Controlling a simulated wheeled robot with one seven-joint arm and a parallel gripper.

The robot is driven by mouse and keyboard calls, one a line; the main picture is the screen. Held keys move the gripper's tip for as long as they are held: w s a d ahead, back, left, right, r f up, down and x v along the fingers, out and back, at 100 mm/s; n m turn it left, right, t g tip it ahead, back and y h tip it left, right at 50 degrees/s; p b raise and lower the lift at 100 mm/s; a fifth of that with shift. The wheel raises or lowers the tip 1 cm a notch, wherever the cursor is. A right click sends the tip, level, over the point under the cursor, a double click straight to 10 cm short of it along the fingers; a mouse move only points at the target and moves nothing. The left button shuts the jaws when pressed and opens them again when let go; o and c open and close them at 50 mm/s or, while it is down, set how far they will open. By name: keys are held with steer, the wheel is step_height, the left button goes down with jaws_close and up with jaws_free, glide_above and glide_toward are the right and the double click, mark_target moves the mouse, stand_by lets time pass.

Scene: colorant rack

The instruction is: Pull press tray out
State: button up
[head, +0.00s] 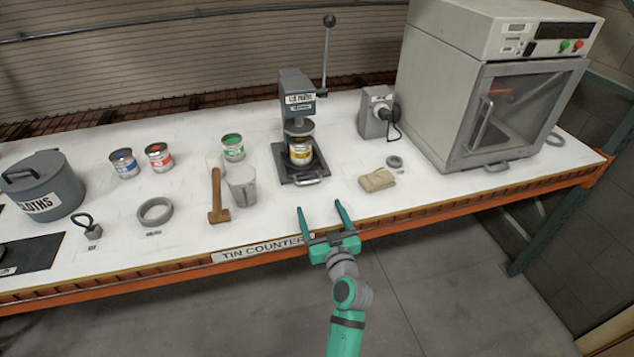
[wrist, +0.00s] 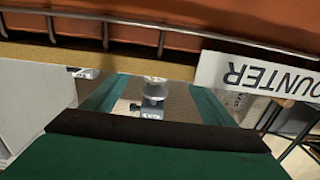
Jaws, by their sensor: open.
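The lid press (head: 297,95) stands at the back middle of the white counter, a dark grey column with a long lever pointing up. Its dark press tray (head: 288,176) lies at its base, with a pale handle (head: 312,181) along the front edge. A tin with a yellow label (head: 300,152) stands on the tray under the press head. My gripper (head: 322,208) is open and empty, at the counter's front edge, in front of and apart from the tray handle. In the wrist view the green fingers (wrist: 160,98) are spread; the press shows small and upside down between them.
A hammer (head: 217,197) and a clear cup (head: 241,186) stand left of the tray. A folded tan cloth (head: 377,180) lies to its right, near a grey socket box (head: 377,112) and a large oven (head: 490,85). The orange front rail (head: 190,262) edges the counter. White counter between gripper and tray is clear.

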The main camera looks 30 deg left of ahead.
mark_target(312, 194)
steer(key=x, duration=1)
steer(key=shift+w, duration=0.2)
